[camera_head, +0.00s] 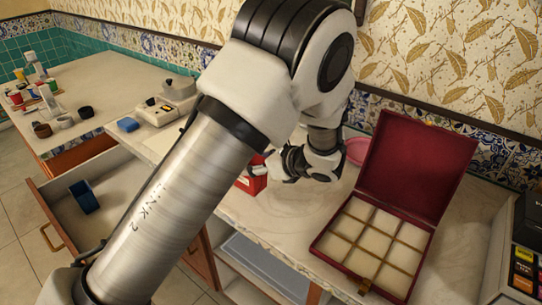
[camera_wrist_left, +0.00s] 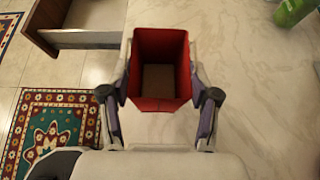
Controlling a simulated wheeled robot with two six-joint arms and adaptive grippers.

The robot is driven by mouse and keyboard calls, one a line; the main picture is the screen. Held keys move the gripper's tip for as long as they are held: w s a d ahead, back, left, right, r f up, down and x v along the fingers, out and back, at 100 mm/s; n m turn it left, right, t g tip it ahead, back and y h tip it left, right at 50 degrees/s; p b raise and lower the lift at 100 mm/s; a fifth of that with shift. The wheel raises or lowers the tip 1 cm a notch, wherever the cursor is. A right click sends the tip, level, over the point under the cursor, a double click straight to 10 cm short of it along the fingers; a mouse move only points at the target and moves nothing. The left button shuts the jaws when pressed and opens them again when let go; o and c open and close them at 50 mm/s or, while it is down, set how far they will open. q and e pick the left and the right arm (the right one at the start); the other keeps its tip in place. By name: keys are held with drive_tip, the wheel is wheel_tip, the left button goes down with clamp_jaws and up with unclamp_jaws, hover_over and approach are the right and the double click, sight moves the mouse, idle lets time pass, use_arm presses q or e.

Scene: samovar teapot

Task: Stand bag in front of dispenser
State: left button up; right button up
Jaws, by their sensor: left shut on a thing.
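A red bag (camera_head: 252,181), open at the top, is at the front edge of the marble counter, left of the wooden box. I cannot tell whether the bag's base touches the counter. A black dispenser (camera_head: 524,245) with several coloured packets is partly in view at the far right edge. My right gripper is not in view.
A dark red box (camera_head: 411,172) stands open, its compartments (camera_head: 372,244) facing up. A pink bowl (camera_head: 357,151) is behind my gripper. An open drawer (camera_head: 45,208) holds a blue object (camera_head: 84,197). A green object (camera_wrist_left: 293,11) is at the wrist view's top right.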

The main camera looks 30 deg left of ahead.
use_arm(q)
drive_tip(key=w+a+f+p, duration=0.1)
drive_tip(key=w, duration=0.2)
drive_tip(key=w+f+p, duration=0.1)
drive_tip(key=w+f, duration=0.1)
drive_tip(key=w, duration=0.2)
drive_tip(key=w+a+f+p, duration=0.1)
drive_tip(key=w, duration=0.2)
drive_tip(key=shift+w+a+f, duration=0.25)
drive_tip(key=shift+w+a, duration=0.05)
drive_tip(key=shift+w, duration=0.05)
drive_tip(key=shift+f, duration=0.1)
drive_tip(key=o, duration=1)
drive_tip(key=shift+c, duration=0.2)
drive_tip(key=w+b+v, duration=0.1)
drive_tip(key=b+v, duration=0.1)
drive_tip(key=v, duration=1)
drive_tip(key=shift+s, duration=0.5)
